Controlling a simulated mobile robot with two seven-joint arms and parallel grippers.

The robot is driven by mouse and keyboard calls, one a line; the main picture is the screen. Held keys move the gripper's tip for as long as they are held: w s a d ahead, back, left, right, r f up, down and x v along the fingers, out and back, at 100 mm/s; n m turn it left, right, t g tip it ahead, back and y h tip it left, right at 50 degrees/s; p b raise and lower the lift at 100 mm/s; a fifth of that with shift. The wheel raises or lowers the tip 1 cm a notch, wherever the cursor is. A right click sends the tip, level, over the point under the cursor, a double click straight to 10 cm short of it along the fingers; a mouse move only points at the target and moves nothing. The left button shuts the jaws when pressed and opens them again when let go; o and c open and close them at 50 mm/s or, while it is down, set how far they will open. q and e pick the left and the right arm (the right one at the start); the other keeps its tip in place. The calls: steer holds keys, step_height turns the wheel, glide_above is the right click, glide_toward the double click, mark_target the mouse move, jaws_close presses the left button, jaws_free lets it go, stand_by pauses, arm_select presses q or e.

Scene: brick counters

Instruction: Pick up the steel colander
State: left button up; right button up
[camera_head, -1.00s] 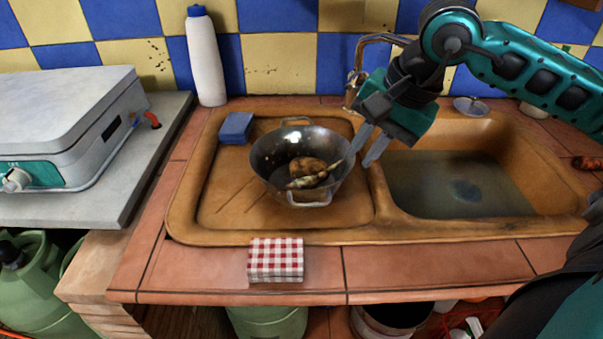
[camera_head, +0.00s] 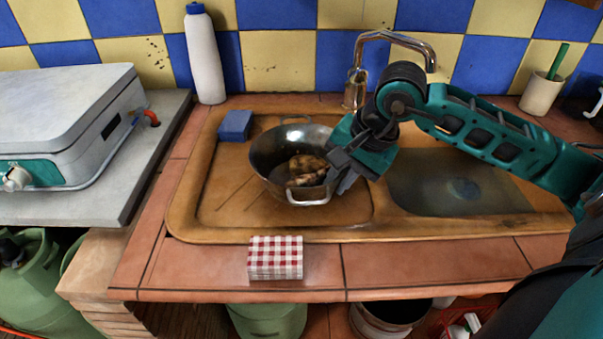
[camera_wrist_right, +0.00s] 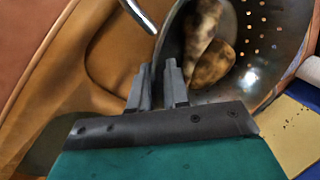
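The steel colander (camera_head: 262,162) is a round metal bowl with holes and two loop handles. It stands on the sink's drainboard and holds brown food pieces (camera_head: 305,168). In the right wrist view the colander (camera_wrist_right: 265,55) fills the upper right, with the food (camera_wrist_right: 208,55) inside. My right gripper (camera_head: 343,180) is at the colander's right rim, fingers pointing down. In the wrist view its two fingers (camera_wrist_right: 159,72) stand a little apart, with the rim edge running toward the gap between them. I cannot tell whether they touch it. My left gripper is not in view.
The sink basin (camera_head: 450,185) is to the right, with a tap (camera_head: 356,88) behind. A blue sponge (camera_head: 235,125) and a white bottle (camera_head: 204,58) are behind left. A checkered box (camera_head: 275,258) sits on the front tiles. A grey appliance (camera_head: 65,110) is at left.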

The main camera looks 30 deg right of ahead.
steer(key=shift+c, duration=0.3)
jaws_close()
steer(key=shift+r, duration=0.2)
